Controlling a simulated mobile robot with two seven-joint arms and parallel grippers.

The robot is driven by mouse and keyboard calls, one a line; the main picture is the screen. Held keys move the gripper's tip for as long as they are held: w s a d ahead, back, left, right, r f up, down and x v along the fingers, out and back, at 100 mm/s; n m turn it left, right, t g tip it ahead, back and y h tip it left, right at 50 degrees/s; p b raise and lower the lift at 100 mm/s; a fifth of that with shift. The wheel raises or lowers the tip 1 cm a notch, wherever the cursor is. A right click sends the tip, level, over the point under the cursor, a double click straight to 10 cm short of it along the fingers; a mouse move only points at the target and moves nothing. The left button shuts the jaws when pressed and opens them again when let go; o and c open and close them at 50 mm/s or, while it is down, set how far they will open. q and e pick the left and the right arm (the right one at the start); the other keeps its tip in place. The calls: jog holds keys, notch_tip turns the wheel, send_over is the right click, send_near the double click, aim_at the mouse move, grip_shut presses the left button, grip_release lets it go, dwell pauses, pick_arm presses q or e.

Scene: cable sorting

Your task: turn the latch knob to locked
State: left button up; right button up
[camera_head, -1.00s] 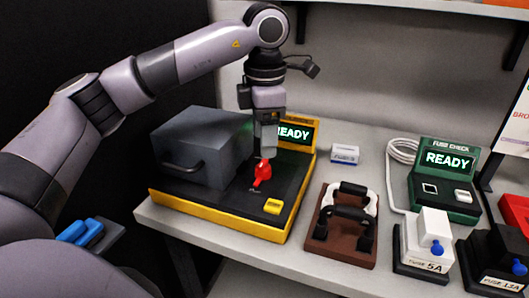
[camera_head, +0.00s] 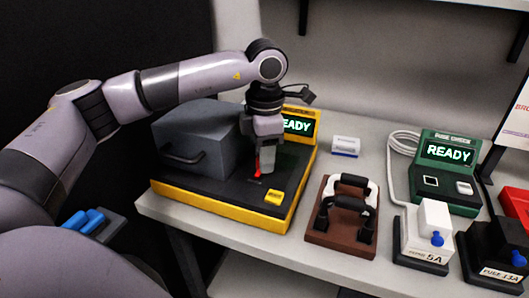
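The red latch knob (camera_head: 257,174) is on the black top of the yellow-edged unit (camera_head: 228,213), just right of the grey box-shaped cover with a handle (camera_head: 196,138). Only a narrow strip of the knob shows; my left gripper (camera_head: 265,168) hides the rest. The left gripper points down from above, with its fingers at the knob's height. One finger shows just right of the red strip. I cannot tell whether the fingers are closed on the knob. My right gripper is out of view.
A yellow button block (camera_head: 274,197) sits at the unit's front right. Right of it are a brown base with black handles (camera_head: 340,238), a green fuse checker (camera_head: 448,182) reading READY, and fuse blocks. A small white-and-blue box (camera_head: 345,147) stands behind. A shelf edge is above.

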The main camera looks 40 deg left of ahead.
pick_arm(q)
jog(key=c, duration=0.4)
jog(key=m, duration=0.6)
jog(key=shift+s+f, duration=0.1)
jog(key=m, duration=0.3)
jog(key=shift+m, duration=0.4)
jog(key=shift+m+h, duration=0.3)
jog(key=shift+m, duration=1.4)
